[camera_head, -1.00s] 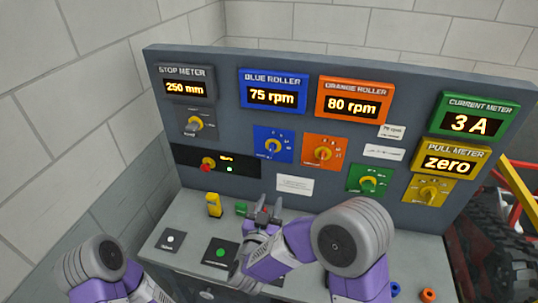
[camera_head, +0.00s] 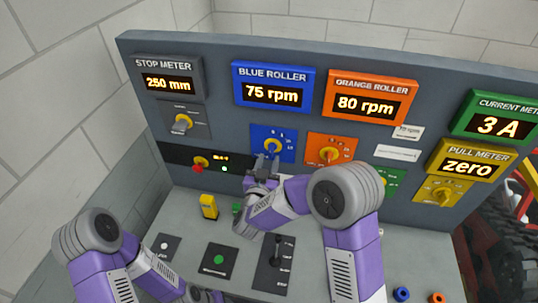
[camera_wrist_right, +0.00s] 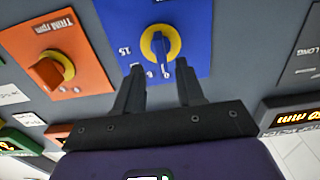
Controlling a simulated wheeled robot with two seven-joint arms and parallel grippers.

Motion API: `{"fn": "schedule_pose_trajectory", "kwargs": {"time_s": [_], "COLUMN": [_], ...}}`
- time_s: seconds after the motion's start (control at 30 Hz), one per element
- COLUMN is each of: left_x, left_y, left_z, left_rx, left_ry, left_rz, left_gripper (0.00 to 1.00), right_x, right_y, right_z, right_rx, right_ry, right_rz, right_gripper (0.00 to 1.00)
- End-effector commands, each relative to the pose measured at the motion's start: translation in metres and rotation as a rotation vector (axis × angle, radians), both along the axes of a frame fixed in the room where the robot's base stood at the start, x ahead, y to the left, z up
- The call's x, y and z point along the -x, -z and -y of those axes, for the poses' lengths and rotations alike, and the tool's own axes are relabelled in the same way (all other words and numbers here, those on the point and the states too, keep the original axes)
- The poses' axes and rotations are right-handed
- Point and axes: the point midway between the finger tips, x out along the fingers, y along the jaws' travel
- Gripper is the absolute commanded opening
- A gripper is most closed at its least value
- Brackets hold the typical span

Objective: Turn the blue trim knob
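The blue trim knob (camera_head: 273,146) is a yellow dial with a blue grip on a blue plate, below the blue roller display (camera_head: 271,87) that reads 75 rpm. My right gripper (camera_head: 265,160) is just below and in front of this knob. In the right wrist view the knob (camera_wrist_right: 160,43) is ahead of the fingertips, and my right gripper (camera_wrist_right: 162,78) is open with nothing between its fingers. I cannot tell whether a fingertip touches the knob or plate. My left gripper (camera_head: 206,294) is low at the bottom edge, partly cut off, its fingers unclear.
The orange knob (camera_head: 328,154) is close on the right, with the orange roller display (camera_head: 371,99) above it reading 80 rpm. A grey stop knob (camera_head: 182,124) is on the left. A yellow block (camera_head: 209,206) and a lever plate (camera_head: 276,263) are on the desk below.

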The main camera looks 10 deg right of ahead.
Motion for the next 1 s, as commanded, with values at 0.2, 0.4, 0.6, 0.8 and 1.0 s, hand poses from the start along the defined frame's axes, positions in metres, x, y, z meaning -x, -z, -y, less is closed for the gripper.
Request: {"fn": "schedule_pose_trajectory", "kwargs": {"time_s": [0.2,0.4,0.6,0.8,1.0], "left_x": [-0.001,-0.001,-0.001,-0.001,-0.001], "left_y": [-0.004,-0.004,-0.004,-0.004,-0.002], "left_z": [0.000,0.000,0.000,0.000,0.000], "left_rx": [0.000,0.000,0.000,0.000,0.000], "left_ry": [-0.001,0.000,0.000,0.000,0.000], "left_rz": [0.002,0.001,0.001,0.001,0.001], "left_gripper": [0.43,0.43,0.43,0.43,0.43], "right_x": [-0.018,-0.019,-0.019,-0.019,-0.019], "right_y": [0.000,0.001,0.001,0.000,0.001], "right_z": [0.008,0.008,0.008,0.008,0.008], "right_rx": [0.001,0.001,0.001,0.000,-0.007], "right_ry": [0.001,0.000,0.000,0.000,0.000], "right_rz": [-0.001,0.000,0.000,0.000,0.004], "right_gripper": [0.38,0.38,0.20,0.00,0.00]}}
